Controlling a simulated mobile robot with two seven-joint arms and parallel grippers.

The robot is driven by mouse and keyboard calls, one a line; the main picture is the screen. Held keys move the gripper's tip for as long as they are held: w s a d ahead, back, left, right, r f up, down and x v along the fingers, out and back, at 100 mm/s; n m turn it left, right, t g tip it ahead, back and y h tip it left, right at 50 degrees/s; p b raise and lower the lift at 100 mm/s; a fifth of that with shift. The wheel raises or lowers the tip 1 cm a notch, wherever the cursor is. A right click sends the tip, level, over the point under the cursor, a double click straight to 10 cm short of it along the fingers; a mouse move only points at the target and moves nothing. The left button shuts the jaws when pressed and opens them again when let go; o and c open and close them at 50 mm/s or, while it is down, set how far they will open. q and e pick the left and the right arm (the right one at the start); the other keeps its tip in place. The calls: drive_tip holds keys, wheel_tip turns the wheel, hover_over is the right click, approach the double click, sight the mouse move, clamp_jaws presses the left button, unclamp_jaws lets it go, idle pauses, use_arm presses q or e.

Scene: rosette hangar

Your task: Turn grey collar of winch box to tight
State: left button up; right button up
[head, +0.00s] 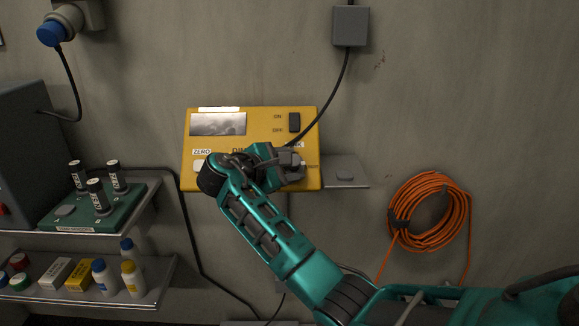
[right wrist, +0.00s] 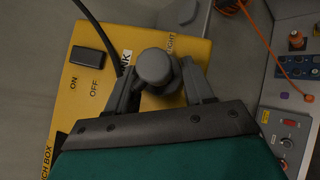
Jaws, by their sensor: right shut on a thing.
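The yellow winch box (head: 265,117) is on the grey wall in the middle of the head view; it also fills the upper left of the right wrist view (right wrist: 103,28). The grey collar (right wrist: 155,68) is a round knob on its face, between the two fingers of my right gripper (right wrist: 160,74), which is shut on it. In the head view my right gripper (head: 291,163) covers the box's lower right and largely hides the collar. A partly covered label ending in "IGHT" shows beside the collar. My left gripper is not in view.
A black cable (head: 335,88) runs from a grey junction box (head: 350,27) to the winch box, passing close to my gripper. A small metal shelf (head: 346,173) is right of the box. An orange cable coil (head: 429,211) hangs farther right. Loaded shelves (head: 100,304) stand at left.

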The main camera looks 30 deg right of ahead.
drive_tip(key=shift+w+m+g+y, duration=0.1)
drive_tip(key=shift+m+g+y, duration=0.2)
drive_tip(key=shift+m+g, duration=0.55)
drive_tip(key=shift+m, duration=0.25)
drive_tip(key=o, duration=1)
drive_tip(key=shift+o, duration=0.2)
drive_tip(key=shift+r, duration=0.1)
drive_tip(key=v, duration=1.3)
drive_tip(key=shift+d, duration=0.2)
